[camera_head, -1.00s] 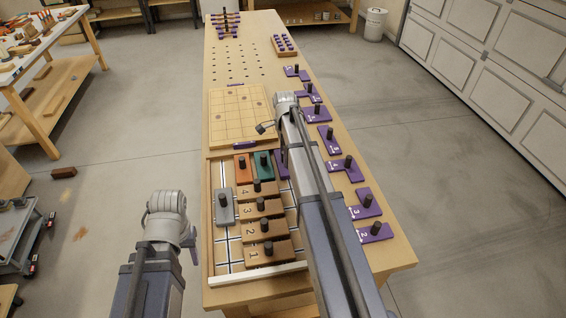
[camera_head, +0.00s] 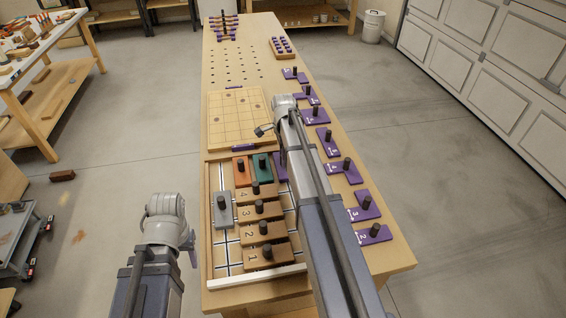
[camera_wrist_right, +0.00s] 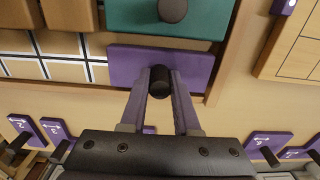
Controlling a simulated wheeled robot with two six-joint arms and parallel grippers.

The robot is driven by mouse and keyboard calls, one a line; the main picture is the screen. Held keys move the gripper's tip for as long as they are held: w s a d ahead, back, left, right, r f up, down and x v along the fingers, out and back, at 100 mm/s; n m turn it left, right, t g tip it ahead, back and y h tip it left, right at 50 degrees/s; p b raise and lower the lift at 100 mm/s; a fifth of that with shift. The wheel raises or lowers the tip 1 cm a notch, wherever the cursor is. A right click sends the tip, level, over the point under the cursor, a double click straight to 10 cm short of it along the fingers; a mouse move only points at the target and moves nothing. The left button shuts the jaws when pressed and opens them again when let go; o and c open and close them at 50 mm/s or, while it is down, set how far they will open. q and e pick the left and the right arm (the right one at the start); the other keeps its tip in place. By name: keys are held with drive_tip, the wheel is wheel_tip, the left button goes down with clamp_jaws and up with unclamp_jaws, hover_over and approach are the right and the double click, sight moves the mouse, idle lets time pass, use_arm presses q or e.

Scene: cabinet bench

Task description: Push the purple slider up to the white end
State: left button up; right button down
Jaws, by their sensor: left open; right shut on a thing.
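The purple slider (camera_wrist_right: 198,70) is a flat block with a dark upright knob (camera_wrist_right: 160,82), lying in the tray against the right side wall. In the head view the slider (camera_head: 281,166) is mostly hidden by my right arm. My right gripper (camera_wrist_right: 160,86) is shut on the knob, a finger on each side. The white end is the pale strip (camera_head: 258,277) along the tray's near edge. The slider sits near the tray's far end, beside the green block. My left gripper (camera_head: 193,258) is left of the bench, away from the tray; its fingers barely show.
The green block (camera_head: 262,173), orange block (camera_head: 242,174), grey block (camera_head: 221,212) and several numbered brown blocks (camera_head: 263,232) lie in the tray. A lane with white lines shows left of the slider in the wrist view. Purple numbered pieces (camera_head: 374,236) line the bench's right edge.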

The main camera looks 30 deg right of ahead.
drive_tip(key=shift+s+a, duration=0.3)
drive_tip(key=shift+s, duration=0.95)
drive_tip(key=shift+s+a, duration=0.35)
drive_tip(key=shift+s, duration=0.9)
drive_tip(key=shift+s+a, duration=0.3)
drive_tip(key=shift+s, duration=1.05)
drive_tip(key=shift+s+a, duration=0.3)
drive_tip(key=shift+s, duration=0.95)
drive_tip(key=shift+s+a, duration=0.35)
drive_tip(key=shift+s, duration=0.95)
drive_tip(key=shift+s+a, duration=0.3)
drive_tip(key=shift+s, duration=0.95)
drive_tip(key=c, duration=0.6)
unclamp_jaws()
drive_tip(key=shift+c, duration=0.2)
drive_tip(key=shift+r, duration=0.1)
wheel_tip(320, 180, up, 7)
drive_tip(key=p, duration=0.7)
drive_tip(key=shift+r+p, duration=0.15)
drive_tip(key=shift+p, duration=0.15)
